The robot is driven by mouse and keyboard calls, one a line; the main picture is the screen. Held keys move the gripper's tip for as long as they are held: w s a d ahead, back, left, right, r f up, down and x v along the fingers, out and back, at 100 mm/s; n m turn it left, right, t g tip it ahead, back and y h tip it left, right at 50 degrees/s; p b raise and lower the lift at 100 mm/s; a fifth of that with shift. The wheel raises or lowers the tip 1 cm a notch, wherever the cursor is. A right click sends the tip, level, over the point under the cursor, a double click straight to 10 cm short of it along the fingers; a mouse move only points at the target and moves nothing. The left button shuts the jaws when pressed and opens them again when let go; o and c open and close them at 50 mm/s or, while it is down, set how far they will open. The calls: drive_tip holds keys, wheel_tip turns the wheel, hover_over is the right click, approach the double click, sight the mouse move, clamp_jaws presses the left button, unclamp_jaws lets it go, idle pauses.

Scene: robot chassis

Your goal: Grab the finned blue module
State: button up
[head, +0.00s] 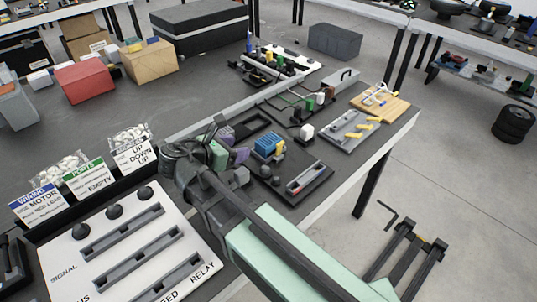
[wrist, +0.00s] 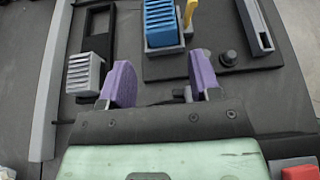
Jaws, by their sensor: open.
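In the head view my gripper (head: 232,145) is over the dark bench, partly hidden by my arm.
A yellow piece (wrist: 189,12) stands right beside the blue module. A black knob (wrist: 228,57) and a grey slotted bar (wrist: 256,28) are further right. Bare bench lies along the left.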

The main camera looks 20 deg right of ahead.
sight(264, 143)
drive_tip(key=b+x, duration=0.2)
drive_tip(key=x, duration=0.3)
drive_tip(key=shift+d+f, duration=0.1)
drive_tip(key=shift+w+d, duration=0.15)
drive_tip(key=shift+d, duration=0.2)
drive_tip(key=b+x, duration=0.1)
drive_tip(key=x, duration=0.1)
drive_tip(key=b+x, duration=0.1)
drive_tip(key=x, duration=0.1)
drive_tip(key=shift+w+d+f, duration=0.2)
drive_tip(key=shift+f, duration=0.2)
drive_tip(key=shift+w+d, duration=0.1)
drive_tip(key=shift+d, duration=0.1)
drive_tip(key=shift+r, duration=0.1)
drive_tip(key=c, duration=0.7)
drive_tip(key=shift+r, duration=0.1)
wheel_tip(264, 143, up, 20)
drive_tip(key=p, duration=2)
